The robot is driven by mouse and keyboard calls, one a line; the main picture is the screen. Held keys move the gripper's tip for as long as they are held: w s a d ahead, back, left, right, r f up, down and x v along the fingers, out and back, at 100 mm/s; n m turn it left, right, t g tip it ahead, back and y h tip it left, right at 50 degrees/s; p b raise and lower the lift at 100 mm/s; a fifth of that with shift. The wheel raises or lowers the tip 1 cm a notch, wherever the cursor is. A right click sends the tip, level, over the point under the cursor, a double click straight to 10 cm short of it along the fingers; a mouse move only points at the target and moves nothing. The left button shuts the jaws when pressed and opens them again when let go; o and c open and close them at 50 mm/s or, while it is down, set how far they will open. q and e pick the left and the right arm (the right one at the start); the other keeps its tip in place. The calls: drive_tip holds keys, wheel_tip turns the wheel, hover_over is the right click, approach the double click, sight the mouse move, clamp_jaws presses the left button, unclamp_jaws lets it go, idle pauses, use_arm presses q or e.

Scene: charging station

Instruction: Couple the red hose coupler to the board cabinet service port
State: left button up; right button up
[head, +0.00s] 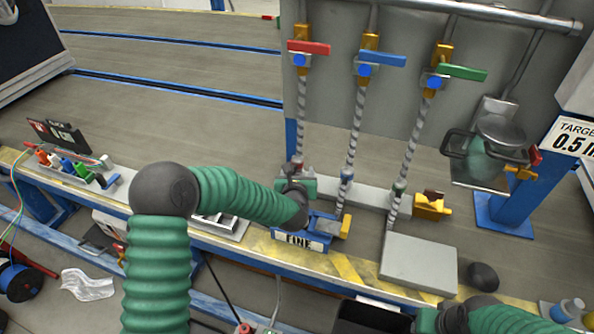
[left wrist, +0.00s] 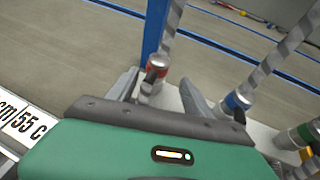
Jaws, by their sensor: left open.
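The red hose coupler (left wrist: 158,68) hangs at the lower end of a grey striped hose. In the left wrist view it stands between and beyond the fingers of my left gripper (left wrist: 158,92), which is open. I cannot tell whether a finger touches it. In the head view my left gripper (head: 297,178) is at the foot of the leftmost hose and partly hides the red coupler (head: 296,162). My right arm shows at the bottom right, with its gripper end (head: 428,320) partly cut off. I cannot pick out the board cabinet service port with certainty.
Blue (head: 346,175) and green (head: 399,187) couplers hang on parallel hoses to the right. Red (head: 309,47), blue and green valve handles sit above on a grey panel (head: 440,110). A grey box (head: 420,262) and yellow fitting (head: 432,207) stand right on the bench. A pressure vessel is farther right.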

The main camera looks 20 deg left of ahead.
sight(297, 165)
use_arm(q)
drive_tip(key=x, duration=0.1)
drive_tip(key=b+x, duration=0.1)
drive_tip(key=x, duration=0.1)
drive_tip(key=b+x, duration=0.1)
drive_tip(key=x, duration=0.1)
drive_tip(key=shift+a, duration=0.3)
drive_tip(key=shift+w, duration=0.15)
drive_tip(key=shift+r, duration=0.15)
drive_tip(key=shift+c, duration=0.3)
clamp_jaws()
